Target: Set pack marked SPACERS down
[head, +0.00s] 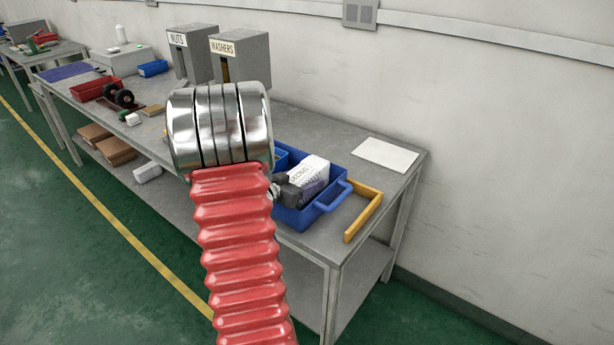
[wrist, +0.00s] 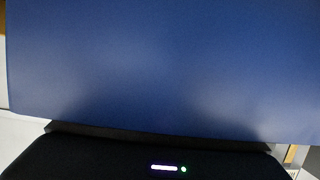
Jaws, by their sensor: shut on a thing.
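The pack marked SPACERS (head: 309,170) is white with a dark blue-purple lower part and small print on its face. In the head view it is at the blue tote (head: 318,211), inside or just above its rim; I cannot tell if it touches the bottom. My gripper (head: 291,191) is shut on the pack at its left side, mostly hidden behind my arm. In the wrist view a plain blue surface (wrist: 165,65) fills most of the picture, very close; I cannot tell whether it is pack or tote.
A yellow angled edge piece (head: 364,216) is right of the tote, and a white sheet (head: 385,154) lies behind on the grey bench (head: 340,143). NUTS (head: 192,52) and WASHERS (head: 240,57) dispensers stand at the back. A red tray (head: 95,88) is farther left.

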